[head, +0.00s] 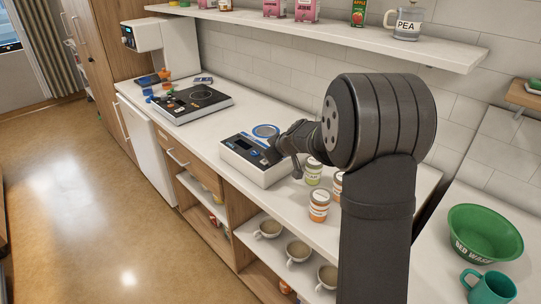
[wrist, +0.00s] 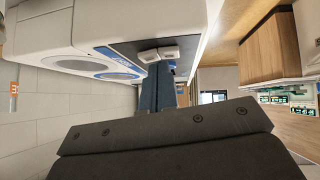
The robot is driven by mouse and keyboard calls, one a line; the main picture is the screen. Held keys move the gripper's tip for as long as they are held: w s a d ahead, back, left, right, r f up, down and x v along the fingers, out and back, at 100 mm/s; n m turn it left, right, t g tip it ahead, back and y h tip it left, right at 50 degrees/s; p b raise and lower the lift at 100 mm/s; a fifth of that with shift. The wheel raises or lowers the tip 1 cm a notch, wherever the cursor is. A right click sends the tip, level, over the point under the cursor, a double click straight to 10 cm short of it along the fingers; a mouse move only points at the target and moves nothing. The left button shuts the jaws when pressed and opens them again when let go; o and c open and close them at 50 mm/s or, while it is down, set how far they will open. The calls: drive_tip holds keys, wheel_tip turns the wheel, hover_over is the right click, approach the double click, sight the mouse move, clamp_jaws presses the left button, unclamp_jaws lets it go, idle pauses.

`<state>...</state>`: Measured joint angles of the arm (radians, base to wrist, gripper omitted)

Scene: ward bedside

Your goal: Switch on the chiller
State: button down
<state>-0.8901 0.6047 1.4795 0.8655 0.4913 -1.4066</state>
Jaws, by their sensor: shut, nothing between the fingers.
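A low white counter unit (head: 262,174) with a dark control panel and a blue-ringed round plate (head: 266,131) stands on the counter; I take it to be the chiller. My gripper (head: 272,153) is shut and empty, its tips low at the right end of the panel. In the wrist view the white unit (wrist: 45,35) shows blue-ringed discs, and my gripper (wrist: 158,55) is against or just above its dark panel. I cannot tell whether it touches. The gripper hides part of the panel, and I cannot read the switch state.
Labelled jars (head: 319,206) stand close to the right of the unit. A black hotplate (head: 190,103) lies farther left. A wall shelf (head: 400,45) with cartons and a PEA jug (head: 404,25) hangs above. A green basin (head: 485,231) and a teal mug (head: 490,288) are at right.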

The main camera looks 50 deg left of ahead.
drive_tip(key=r, duration=0.4)
drive_tip(key=shift+s+d+r, duration=0.1)
drive_tip(key=shift+s+r, duration=0.1)
drive_tip(key=shift+s, duration=0.15)
drive_tip(key=v, duration=0.9)
drive_tip(key=shift+d, duration=0.3)
drive_tip(key=shift+w+d, duration=0.1)
drive_tip(key=shift+w, duration=0.55)
drive_tip(key=x, duration=0.9)
drive_tip(key=shift+f, duration=0.1)
drive_tip(key=f, duration=0.3)
drive_tip(key=shift+w+a+f, duration=0.15)
drive_tip(key=shift+w+a, duration=0.15)
drive_tip(key=shift+a, duration=0.1)
drive_tip(key=shift+f, duration=0.5)
